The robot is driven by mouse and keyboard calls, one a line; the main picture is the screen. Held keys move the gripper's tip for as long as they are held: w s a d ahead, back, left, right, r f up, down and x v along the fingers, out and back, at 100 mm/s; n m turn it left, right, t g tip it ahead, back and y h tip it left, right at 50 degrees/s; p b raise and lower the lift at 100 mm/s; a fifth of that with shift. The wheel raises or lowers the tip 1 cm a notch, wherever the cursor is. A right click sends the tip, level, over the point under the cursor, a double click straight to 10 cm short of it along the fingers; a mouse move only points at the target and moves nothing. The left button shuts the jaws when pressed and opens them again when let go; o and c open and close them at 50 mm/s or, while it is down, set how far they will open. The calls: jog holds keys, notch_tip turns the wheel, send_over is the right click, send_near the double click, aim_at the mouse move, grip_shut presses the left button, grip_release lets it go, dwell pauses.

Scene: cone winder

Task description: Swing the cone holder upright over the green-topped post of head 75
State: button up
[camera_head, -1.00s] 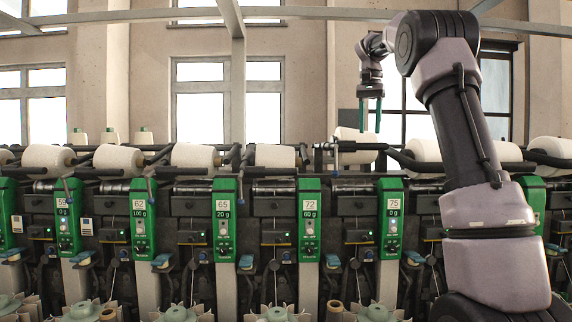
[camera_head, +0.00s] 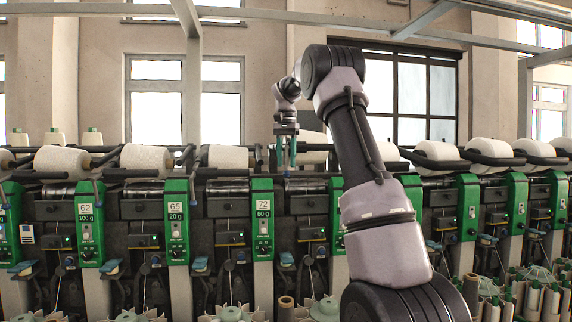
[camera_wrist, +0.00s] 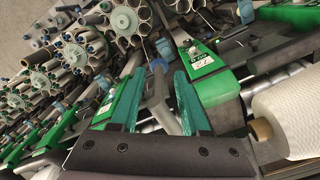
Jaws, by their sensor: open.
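The post of head 75 (camera_head: 336,212) is green and stands just left of my arm, which hides part of it in the head view. A green-topped post with a white label also shows in the wrist view (camera_wrist: 208,80), right of my fingers. A white yarn cone (camera_head: 313,156) lies behind my gripper; a large cone also shows in the wrist view (camera_wrist: 288,112). My gripper (camera_head: 286,152) is open, with teal fingers pointing down, above and behind the row of posts. A grey-blue lever (camera_wrist: 160,95) appears between the fingers in the wrist view; contact cannot be told. The cone holder is mostly hidden.
The post of head 72 (camera_head: 263,220) stands left of head 75. More cones on dark holders (camera_head: 437,152) line the machine top on both sides. Several bobbin wheels (camera_wrist: 125,20) stand along the machine's front. The air above the cones is free.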

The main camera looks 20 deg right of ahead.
jog(key=shift+f, duration=0.75)
grip_shut()
dwell(0.9)
